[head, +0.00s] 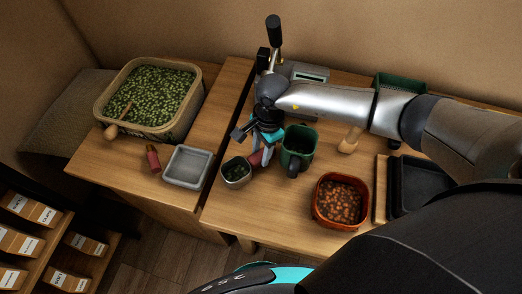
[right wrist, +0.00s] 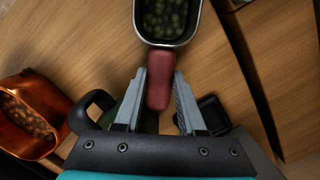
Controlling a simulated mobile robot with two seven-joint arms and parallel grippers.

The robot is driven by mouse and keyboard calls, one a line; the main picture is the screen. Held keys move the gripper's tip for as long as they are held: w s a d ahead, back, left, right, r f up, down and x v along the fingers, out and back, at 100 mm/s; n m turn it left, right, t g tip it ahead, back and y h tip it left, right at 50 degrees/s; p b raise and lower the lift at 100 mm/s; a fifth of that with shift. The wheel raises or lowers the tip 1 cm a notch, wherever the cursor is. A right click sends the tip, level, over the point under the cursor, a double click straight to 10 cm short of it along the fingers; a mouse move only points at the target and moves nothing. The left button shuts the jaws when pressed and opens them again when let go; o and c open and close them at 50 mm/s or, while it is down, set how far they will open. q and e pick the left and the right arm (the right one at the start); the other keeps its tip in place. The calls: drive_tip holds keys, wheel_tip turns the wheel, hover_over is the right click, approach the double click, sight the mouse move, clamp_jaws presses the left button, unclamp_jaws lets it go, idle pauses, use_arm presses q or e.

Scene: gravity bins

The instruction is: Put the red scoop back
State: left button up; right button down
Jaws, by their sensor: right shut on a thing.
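The red scoop has a red handle (right wrist: 158,91) and a metal cup (right wrist: 168,22) holding green pieces. In the head view, its cup (head: 236,172) is over the right-hand table near the front left edge. My right gripper (head: 262,145) is shut on the red handle; in the wrist view its fingers (right wrist: 159,103) stand on either side of the handle. I cannot tell whether the cup touches the table. My left gripper is not in view.
A dark green mug (head: 299,146) stands close right of the scoop. An orange bowl (head: 340,220) of brown-orange pieces is farther right, beside a black tray (head: 420,185). A grey tray (head: 187,167), a small red object (head: 152,158) and a large bin (head: 180,130) of green pieces are left.

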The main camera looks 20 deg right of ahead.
drive_tip(key=shift+f, duration=0.25)
drive_tip(key=shift+c, duration=2.1)
unclamp_jaws()
wheel_tip(320, 180, up, 15)
drive_tip(key=d, duration=0.2)
drive_tip(key=shift+w, duration=0.3)
